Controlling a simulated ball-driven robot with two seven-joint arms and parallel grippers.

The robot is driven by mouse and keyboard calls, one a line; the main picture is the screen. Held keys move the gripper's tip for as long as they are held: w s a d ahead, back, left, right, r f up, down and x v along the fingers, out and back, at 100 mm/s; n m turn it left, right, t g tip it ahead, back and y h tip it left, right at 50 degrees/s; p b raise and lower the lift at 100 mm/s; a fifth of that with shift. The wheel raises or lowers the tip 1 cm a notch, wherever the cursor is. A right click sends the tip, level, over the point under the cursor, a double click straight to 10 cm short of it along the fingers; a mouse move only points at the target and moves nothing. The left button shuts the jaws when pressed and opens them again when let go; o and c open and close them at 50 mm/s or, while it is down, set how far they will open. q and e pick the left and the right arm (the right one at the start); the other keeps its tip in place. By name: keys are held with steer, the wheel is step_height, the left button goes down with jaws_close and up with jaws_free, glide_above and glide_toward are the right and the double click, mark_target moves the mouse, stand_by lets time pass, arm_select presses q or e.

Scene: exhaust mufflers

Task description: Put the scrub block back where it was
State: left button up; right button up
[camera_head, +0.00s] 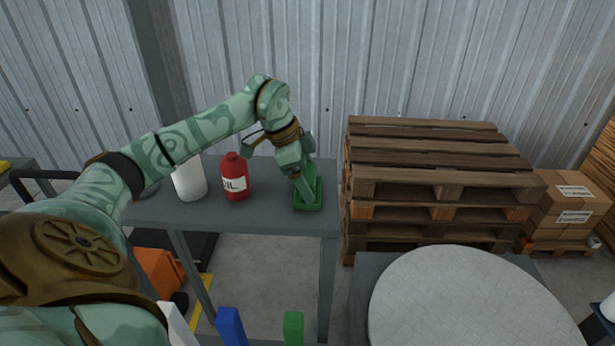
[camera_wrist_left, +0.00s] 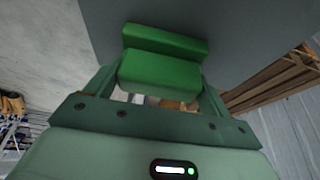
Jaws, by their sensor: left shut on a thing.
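The green scrub block (camera_head: 312,200) is at the right end of the grey table (camera_head: 262,216), below my left gripper (camera_head: 303,188). In the left wrist view the block (camera_wrist_left: 160,72) sits between the two fingers of my left gripper (camera_wrist_left: 158,88), which is shut on it. A second green bar shows just beyond it there; I cannot tell whether it is part of the block or a separate piece. The fingers hide part of the block in the head view, and I cannot tell whether it touches the tabletop. My right gripper is not in view.
A red bottle (camera_head: 235,180) and a white cylinder (camera_head: 189,182) stand left of the gripper on the table. Stacked wooden pallets (camera_head: 440,180) rise close to its right edge. A round pale top (camera_head: 470,305) is at the front right, with cardboard boxes (camera_head: 570,205) behind.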

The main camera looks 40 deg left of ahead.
arm_select(q)
steer(key=shift+f, duration=0.1)
steer(key=o, duration=0.9)
steer(key=shift+o, duration=0.2)
steer(key=p+v, duration=0.2)
steer(key=v, duration=1)
